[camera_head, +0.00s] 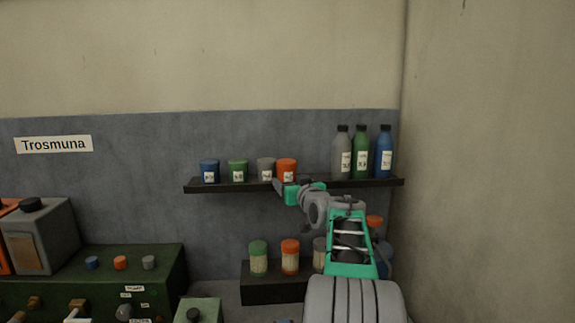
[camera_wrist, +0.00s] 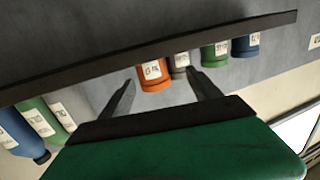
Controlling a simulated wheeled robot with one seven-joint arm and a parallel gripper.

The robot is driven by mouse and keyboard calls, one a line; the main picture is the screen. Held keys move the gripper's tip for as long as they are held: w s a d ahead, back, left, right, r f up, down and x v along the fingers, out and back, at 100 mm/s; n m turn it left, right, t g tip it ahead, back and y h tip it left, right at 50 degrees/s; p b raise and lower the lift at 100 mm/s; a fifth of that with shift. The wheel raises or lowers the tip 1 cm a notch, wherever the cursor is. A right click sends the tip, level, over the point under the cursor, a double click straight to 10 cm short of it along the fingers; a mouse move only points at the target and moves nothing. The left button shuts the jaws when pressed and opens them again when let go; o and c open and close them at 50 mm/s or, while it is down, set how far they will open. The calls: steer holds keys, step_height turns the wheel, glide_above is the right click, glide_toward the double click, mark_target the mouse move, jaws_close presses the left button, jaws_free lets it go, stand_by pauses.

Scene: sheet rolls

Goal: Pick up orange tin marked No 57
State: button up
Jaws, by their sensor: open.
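An orange tin (camera_head: 287,168) with a white label stands upright on the upper shelf, at the right end of a row of tins. Its label is too small to read in the head view. In the wrist view the orange tin (camera_wrist: 153,73) appears upside down between the fingers, a little beyond their tips, with a blurred label. My gripper (camera_head: 289,189) is open, close in front of the tin and slightly below it. The fingers (camera_wrist: 160,88) hold nothing. A grey tin (camera_head: 266,168) stands right beside the orange one, near a fingertip in the wrist view.
Green (camera_head: 237,170) and blue (camera_head: 209,171) tins stand left on the upper shelf (camera_head: 330,183). Grey, green and blue bottles (camera_head: 361,153) stand at its right end. Jars with orange and green lids (camera_head: 289,257) stand on a lower ledge. A wall closes the right side.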

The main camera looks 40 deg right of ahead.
mark_target(290, 172)
steer(key=shift+s+d+r, duration=0.1)
steer(key=shift+d+r, duration=0.55)
steer(key=shift+d, duration=0.3)
steer(key=p+x, duration=0.4)
steer(key=x, duration=0.3)
steer(key=shift+w+d, duration=0.1)
steer(key=shift+w, duration=0.1)
steer(key=c, duration=1.4)
steer(key=shift+c, duration=0.7)
